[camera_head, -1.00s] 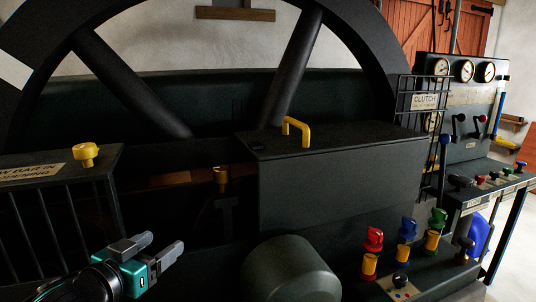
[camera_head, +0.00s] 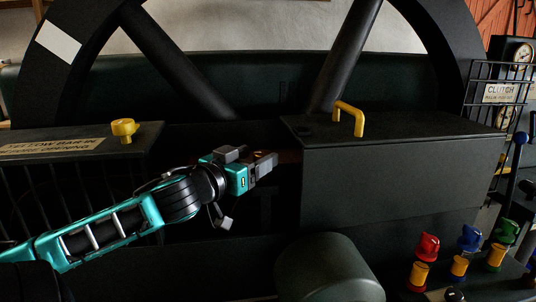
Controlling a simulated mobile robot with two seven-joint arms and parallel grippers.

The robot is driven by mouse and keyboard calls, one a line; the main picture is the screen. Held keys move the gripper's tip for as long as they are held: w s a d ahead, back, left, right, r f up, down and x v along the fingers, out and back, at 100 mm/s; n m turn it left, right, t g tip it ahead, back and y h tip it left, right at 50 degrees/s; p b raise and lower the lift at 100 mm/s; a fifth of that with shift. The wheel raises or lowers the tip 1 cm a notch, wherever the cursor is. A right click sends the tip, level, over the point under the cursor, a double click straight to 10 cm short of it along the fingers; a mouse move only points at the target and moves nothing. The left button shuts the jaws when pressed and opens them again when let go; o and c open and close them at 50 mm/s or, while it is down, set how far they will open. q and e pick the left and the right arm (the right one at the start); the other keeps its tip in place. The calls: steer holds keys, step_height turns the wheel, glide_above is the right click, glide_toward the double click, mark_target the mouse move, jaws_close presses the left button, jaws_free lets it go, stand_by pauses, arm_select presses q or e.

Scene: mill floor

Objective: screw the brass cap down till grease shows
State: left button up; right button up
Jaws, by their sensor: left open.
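My left gripper (camera_head: 262,160) reaches in from the left, with its open fingers pointing right, in the dark gap beside the black box. A small brass-coloured patch of the brass cap (camera_head: 259,154) shows at the fingertips. The fingers hide most of the cap, and I cannot tell whether they touch it. No grease is visible. My right gripper is not in view.
The black box (camera_head: 400,185) with a yellow handle (camera_head: 349,119) stands just right of the gripper. A yellow knob (camera_head: 124,130) sits on the guard at left. A rounded dark housing (camera_head: 330,270) is below. Red (camera_head: 427,247), blue (camera_head: 470,238) and green (camera_head: 506,232) knobs stand at lower right.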

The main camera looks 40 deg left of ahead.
mark_target(260, 154)
arm_select(q)
steer(key=w, duration=0.3)
steer(key=shift+w+a, duration=0.1)
steer(key=shift+a, duration=0.05)
steer(key=shift+w+a, duration=0.15)
steer(key=shift+w, duration=0.8)
steer(key=c, duration=1)
